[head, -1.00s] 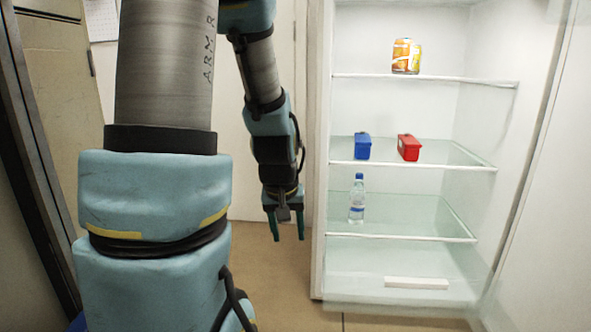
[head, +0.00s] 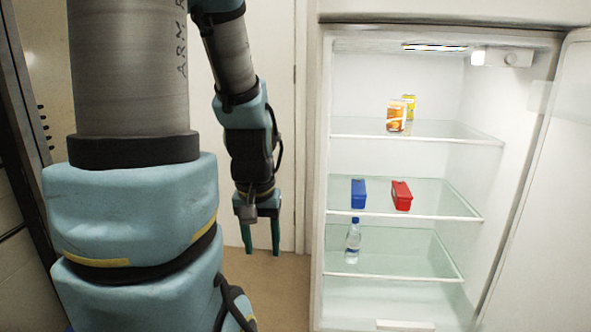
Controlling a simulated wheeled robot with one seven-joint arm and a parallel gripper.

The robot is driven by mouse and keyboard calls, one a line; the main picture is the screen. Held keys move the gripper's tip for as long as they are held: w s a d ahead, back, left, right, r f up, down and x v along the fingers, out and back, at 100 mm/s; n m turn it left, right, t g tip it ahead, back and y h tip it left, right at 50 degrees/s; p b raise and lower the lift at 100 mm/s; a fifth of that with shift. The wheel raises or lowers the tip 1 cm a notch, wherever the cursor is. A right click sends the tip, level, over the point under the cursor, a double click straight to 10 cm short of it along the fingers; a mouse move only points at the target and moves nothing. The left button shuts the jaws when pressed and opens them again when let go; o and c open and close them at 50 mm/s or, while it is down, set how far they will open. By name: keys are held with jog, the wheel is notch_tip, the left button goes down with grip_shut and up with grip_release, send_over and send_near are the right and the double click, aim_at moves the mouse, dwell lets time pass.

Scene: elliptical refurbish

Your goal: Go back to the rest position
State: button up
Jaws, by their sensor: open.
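My gripper (head: 261,250) hangs at the end of my arm, pointing down, with its two teal fingers spread apart and nothing between them. It is over the floor, to the left of the open fridge (head: 314,240) and apart from it. My arm fills much of the left side of the head view. No marker for a rest position shows.
The fridge shelves hold an orange can (head: 396,116), a yellow can (head: 409,104), a blue box (head: 358,193), a red box (head: 402,195) and an upright bottle (head: 352,241). A white block (head: 405,325) lies at the bottom. The fridge door (head: 545,200) stands open at right.

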notch_tip(320, 180, up, 18)
jog(key=p, duration=1.6)
jog(key=shift+r, duration=0.2)
